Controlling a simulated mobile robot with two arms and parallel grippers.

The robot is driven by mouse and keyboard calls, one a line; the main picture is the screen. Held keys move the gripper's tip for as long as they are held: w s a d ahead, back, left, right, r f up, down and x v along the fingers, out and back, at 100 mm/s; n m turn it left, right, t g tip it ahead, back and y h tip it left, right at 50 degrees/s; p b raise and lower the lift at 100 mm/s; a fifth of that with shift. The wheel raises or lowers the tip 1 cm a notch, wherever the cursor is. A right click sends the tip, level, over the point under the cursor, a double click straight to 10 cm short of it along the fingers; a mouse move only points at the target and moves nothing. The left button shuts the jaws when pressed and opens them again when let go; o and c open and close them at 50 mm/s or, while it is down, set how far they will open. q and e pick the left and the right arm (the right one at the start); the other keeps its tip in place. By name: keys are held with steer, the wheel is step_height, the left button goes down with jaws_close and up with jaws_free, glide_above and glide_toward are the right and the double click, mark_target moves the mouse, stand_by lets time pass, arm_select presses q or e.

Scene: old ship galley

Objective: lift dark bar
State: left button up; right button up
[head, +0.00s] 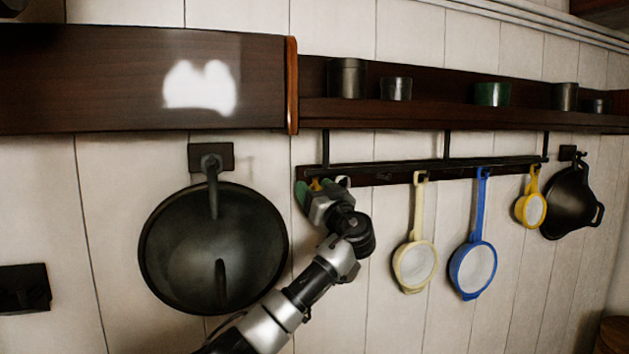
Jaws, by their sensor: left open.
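The dark bar (462,166) is a long narrow rail fixed along the plank wall under the shelf, held by thin black uprights. My left gripper (318,187) is open at the bar's left end, its fingertips overlapping the bar in the head view. I cannot tell whether it touches the bar. A small yellow-orange bit and a pale bit show by the fingers, mostly hidden by the gripper. My right gripper is not in view.
From the bar hang a cream strainer (401,265), a blue strainer (458,268) and a small yellow strainer (522,210). A large dark pan (175,245) hangs left of my arm, a black pan (570,205) at right. Cups stand on the shelf (445,111) above.

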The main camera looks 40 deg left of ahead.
arm_select(q)
steer(key=shift+r, duration=0.1)
jaws_close()
stand_by(0.3)
steer(key=shift+f+b, duration=0.25)
steer(key=shift+b, duration=0.3)
